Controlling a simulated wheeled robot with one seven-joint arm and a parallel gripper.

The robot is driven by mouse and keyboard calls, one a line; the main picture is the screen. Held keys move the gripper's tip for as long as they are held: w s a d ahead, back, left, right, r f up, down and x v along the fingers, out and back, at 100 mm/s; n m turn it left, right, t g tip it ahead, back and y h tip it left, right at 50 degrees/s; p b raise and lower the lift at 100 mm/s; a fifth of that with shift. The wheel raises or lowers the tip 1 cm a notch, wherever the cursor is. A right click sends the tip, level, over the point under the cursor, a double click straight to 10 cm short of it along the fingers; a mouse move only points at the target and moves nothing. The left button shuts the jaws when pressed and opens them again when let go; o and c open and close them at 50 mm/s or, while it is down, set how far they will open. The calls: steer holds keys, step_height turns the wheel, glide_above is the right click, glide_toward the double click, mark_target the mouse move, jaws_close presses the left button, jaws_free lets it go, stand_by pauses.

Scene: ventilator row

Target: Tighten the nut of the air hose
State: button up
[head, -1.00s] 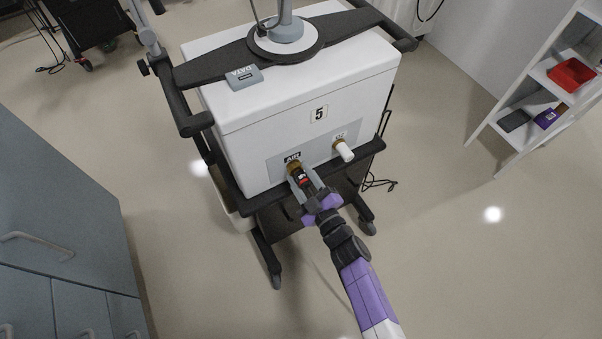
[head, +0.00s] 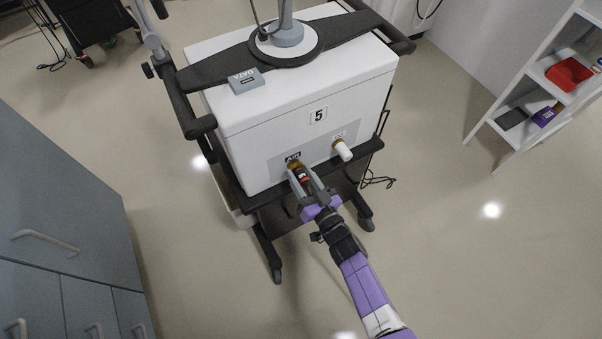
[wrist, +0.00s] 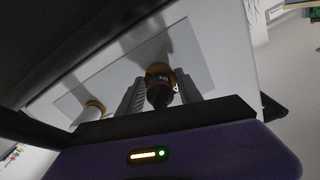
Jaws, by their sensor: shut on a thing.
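The air hose nut (wrist: 160,92) is dark with a red band and sits at the brass AIR port (head: 295,166) on the front of the white ventilator numbered 5 (head: 290,105). My gripper (head: 304,179) is shut on the nut, one finger on each side of it. In the wrist view the fingers (wrist: 161,96) flank the nut, and the brass fitting (wrist: 160,70) shows just behind it. The wrist appears rolled relative to the panel. Whether the threads are fully engaged cannot be seen.
A second brass port with a white cap (head: 342,151) is right of the AIR port. A black rail (head: 370,146) runs below the ports. Grey cabinets (head: 60,230) stand left and a white shelf (head: 530,110) right. The floor around my arm is clear.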

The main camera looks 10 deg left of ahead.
mark_target(308, 187)
steer(key=m+p, duration=0.1)
steer(key=m, duration=1)
steer(key=shift+m+p, duration=0.3)
steer(key=shift+m, duration=0.1)
stand_by(0.3)
steer(key=o, duration=1.4)
steer(key=p+v, duration=0.3)
steer(key=v, duration=0.3)
steer(key=shift+s+d+r, duration=0.1)
steer(key=shift+s+d, duration=0.15)
steer(key=shift+s, duration=0.1)
steer(key=shift+s+d, duration=0.25)
steer(key=shift+s, duration=0.2)
